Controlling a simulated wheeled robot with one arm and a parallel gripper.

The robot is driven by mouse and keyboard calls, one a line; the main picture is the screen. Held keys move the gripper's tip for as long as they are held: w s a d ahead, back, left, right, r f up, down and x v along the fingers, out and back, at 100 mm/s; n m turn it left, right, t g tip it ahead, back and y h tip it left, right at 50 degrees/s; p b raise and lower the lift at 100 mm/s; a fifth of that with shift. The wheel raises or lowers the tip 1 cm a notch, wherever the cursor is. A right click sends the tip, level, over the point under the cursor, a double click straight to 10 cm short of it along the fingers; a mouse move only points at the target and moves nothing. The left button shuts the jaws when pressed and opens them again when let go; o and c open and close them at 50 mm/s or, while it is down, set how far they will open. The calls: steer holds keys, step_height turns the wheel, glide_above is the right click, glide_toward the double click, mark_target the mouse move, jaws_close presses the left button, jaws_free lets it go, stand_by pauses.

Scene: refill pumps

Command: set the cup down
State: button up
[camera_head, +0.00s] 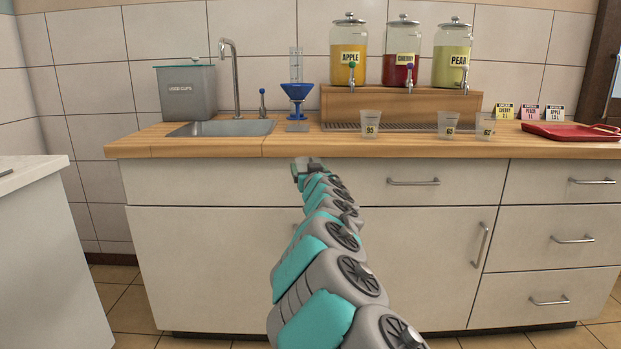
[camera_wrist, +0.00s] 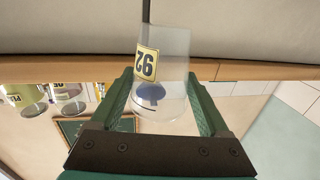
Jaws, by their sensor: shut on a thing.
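My gripper (camera_wrist: 165,95) is shut on a clear cup (camera_wrist: 175,65), with one green finger on each side of it. The wrist picture is upside down. The cup carries a yellow label with a two-digit number, which appears inverted there. A blue shape shows through its clear wall. In the head view, my gripper (camera_head: 308,164) is at the counter's front edge, left of the standing cups; the held cup cannot be made out there. The wooden counter (camera_head: 235,147) runs behind it.
Three labelled cups stand on the counter: one (camera_head: 370,124) near the middle, two (camera_head: 448,125) (camera_head: 486,125) to the right. A blue funnel (camera_head: 296,90), sink (camera_head: 222,128), used-cups bin (camera_head: 187,92), juice dispensers (camera_head: 402,55) and red tray (camera_head: 565,131) are around. Counter front left is clear.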

step_height(320, 180, down, 4)
steer(key=shift+s+a+r+y, duration=0.15)
steer(key=shift+r+y, duration=0.1)
steer(key=shift+y, duration=0.25)
steer(key=shift+s+f+n, duration=0.15)
steer(key=shift+f+n, duration=0.15)
steer(key=shift+f, duration=0.35)
steer(key=s+d+f+m+h, duration=0.1)
steer(key=d+f, duration=0.3)
steer(key=d, duration=0.4)
steer(key=s+d+f+m+h, duration=0.1)
steer(key=s+d+f+h, duration=0.2)
steer(key=d+f, duration=0.2)
steer(key=d, duration=0.3)
steer(key=shift+m, duration=0.4)
steer(key=shift+s, duration=0.1)
